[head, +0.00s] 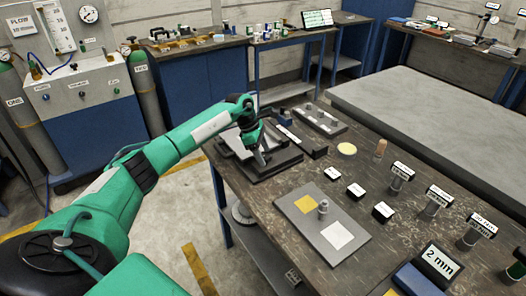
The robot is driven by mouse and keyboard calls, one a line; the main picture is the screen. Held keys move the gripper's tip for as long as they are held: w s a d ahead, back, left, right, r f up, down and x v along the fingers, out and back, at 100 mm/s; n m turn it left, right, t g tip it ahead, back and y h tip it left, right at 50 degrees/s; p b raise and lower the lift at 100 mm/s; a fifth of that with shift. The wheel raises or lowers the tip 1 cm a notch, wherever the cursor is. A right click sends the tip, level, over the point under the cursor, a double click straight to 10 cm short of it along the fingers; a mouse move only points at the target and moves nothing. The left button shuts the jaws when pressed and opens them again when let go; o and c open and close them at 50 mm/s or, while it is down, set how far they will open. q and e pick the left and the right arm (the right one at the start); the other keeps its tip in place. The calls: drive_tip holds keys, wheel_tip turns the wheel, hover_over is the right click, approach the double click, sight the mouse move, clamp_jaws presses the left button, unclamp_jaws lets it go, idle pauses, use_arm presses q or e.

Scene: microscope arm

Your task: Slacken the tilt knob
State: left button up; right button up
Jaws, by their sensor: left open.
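My green left arm reaches in from the lower left. Its gripper (262,158) points down over a dark flat stand (284,160) at the left end of the workbench. The gripper is open, and its fingers are small and partly merge with the stand behind them. I cannot make out the tilt knob; the arm and gripper hide part of the stand. I cannot tell whether the fingers touch anything. My right gripper is not in view.
The wooden workbench (290,240) carries a grey plate (310,246) with yellow and white squares and a small metal post. Several labelled black blocks and posts stand to the right, with a "2 mm" sign (440,264). A grey slab (430,100) lies beyond.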

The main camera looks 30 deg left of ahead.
use_arm(q)
drive_tip(key=shift+f, duration=0.1)
drive_tip(key=c, duration=1)
